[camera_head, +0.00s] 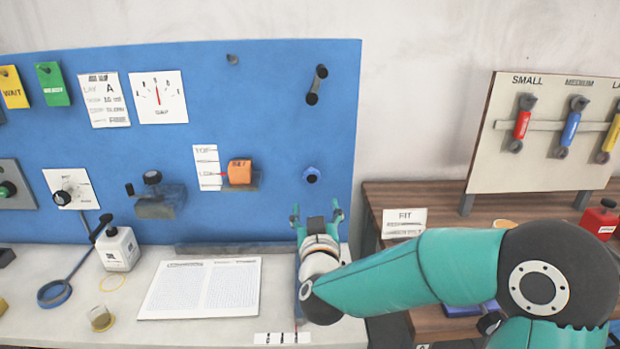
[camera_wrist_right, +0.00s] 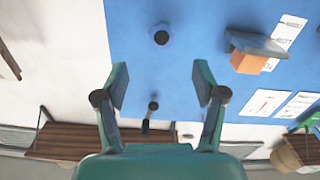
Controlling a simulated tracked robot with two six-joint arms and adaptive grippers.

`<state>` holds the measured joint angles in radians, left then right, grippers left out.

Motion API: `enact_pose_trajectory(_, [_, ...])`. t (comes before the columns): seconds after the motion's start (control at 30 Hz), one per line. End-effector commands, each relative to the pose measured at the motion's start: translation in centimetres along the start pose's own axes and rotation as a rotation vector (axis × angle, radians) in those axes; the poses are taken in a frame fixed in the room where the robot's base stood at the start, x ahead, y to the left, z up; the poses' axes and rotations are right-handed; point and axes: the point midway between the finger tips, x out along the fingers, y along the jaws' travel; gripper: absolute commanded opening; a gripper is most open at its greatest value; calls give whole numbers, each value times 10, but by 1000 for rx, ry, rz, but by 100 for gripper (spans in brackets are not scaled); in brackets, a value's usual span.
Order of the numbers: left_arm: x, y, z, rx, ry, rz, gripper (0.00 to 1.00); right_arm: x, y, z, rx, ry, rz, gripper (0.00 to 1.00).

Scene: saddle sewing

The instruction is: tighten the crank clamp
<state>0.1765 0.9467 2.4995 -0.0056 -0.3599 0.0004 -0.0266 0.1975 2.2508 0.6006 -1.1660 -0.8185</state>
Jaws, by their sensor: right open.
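A black crank arm with a round knob at each end (camera_head: 317,85) sits on the upper right of the blue board; I take it for the crank clamp. In the right wrist view the crank (camera_wrist_right: 150,115) shows between my fingers, farther off. My right gripper (camera_head: 317,210) is open and empty in front of the board's lower right. It also shows in the right wrist view (camera_wrist_right: 161,92), with nothing between its fingertips. It is below the crank and apart from it. My left gripper is not in view.
An orange block (camera_head: 239,172) on a bracket and a grey block with a black knob (camera_head: 160,203) are further left. A printed sheet (camera_head: 200,289) lies on the bench. A tool board (camera_head: 550,130) stands right.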

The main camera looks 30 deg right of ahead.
Motion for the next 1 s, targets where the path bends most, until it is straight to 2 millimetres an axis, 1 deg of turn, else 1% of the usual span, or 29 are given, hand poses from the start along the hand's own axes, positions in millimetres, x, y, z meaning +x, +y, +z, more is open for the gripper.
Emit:
enact_pose_trajectory(0.03, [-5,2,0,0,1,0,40,12,0,-1,-1,-2,1,70])
enact_pose_trajectory(0.3, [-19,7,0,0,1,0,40,71,-4,-2,-1,-1,-5,70])
enact_pose_trajectory(0.5, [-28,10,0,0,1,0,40,106,-5,-2,0,0,-7,70])
enact_pose_trajectory(0.6, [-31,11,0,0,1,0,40,118,-5,-2,1,0,-8,70])
enact_pose_trajectory(0.7, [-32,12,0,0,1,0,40,124,-6,-2,1,1,-8,70])
enact_pose_trajectory(1.0, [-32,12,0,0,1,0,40,127,-7,-1,0,1,-10,70])
